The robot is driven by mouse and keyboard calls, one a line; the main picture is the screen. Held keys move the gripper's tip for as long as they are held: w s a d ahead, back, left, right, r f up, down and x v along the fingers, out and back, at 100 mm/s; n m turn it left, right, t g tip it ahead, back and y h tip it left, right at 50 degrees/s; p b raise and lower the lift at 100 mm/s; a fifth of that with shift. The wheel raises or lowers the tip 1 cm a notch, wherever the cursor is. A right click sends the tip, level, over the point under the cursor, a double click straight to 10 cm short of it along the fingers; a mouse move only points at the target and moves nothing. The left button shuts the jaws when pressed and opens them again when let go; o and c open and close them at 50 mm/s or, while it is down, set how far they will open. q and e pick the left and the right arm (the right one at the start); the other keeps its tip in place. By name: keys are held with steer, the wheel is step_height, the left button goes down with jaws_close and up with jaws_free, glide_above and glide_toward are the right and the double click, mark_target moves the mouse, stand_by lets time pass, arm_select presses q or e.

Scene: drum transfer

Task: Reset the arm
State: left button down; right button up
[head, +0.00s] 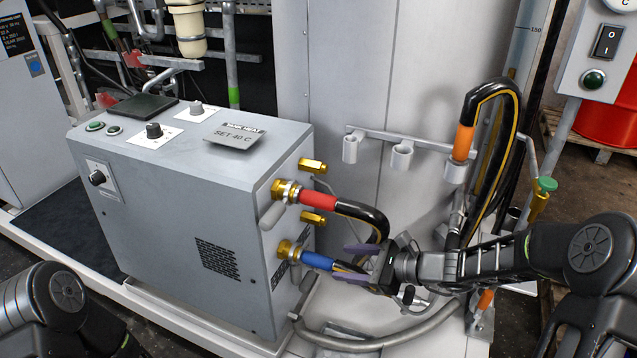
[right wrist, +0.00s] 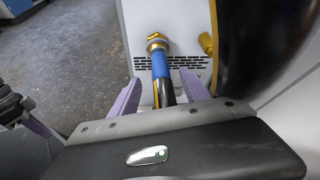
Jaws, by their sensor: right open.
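My right gripper (head: 357,264) is open at the blue-sleeved hose (head: 318,261), which is plugged into the lower brass port of the grey heater unit (head: 190,200). In the right wrist view the purple fingers (right wrist: 161,95) stand apart, with the blue hose (right wrist: 161,68) between them; I cannot tell whether they touch it. The red-sleeved hose (head: 318,201) is plugged into the upper port.
An orange-sleeved hose (head: 463,141) hangs in a holder on the wall rack (head: 402,158). A green-topped valve (head: 543,186) is beside my right arm. A grey hose (head: 350,345) lies on the white base below. A switch box (head: 603,50) stands at upper right.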

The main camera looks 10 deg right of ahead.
steer(key=s+a+f+n+g+h, duration=0.1)
steer(key=s+f+n+g+h, duration=0.25)
steer(key=s+f+n, duration=0.6)
steer(key=s+f+n+g+h, duration=0.35)
steer(key=s+f+n, duration=0.25)
steer(key=s+f, duration=0.65)
steer(key=s+a+f+n+y+p, duration=0.1)
steer(key=s+a+f+n+p, duration=0.15)
steer(key=s+a+n, duration=0.55)
step_height(320, 180, up, 18)
steer(key=w+m+p, duration=0.1)
steer(key=m+p, duration=0.1)
steer(key=p, duration=1.5)
steer(key=shift+a+m+g, duration=0.2)
steer(key=shift+m+g, duration=0.1)
steer(key=shift+m, duration=0.05)
steer(key=shift+f, duration=0.1)
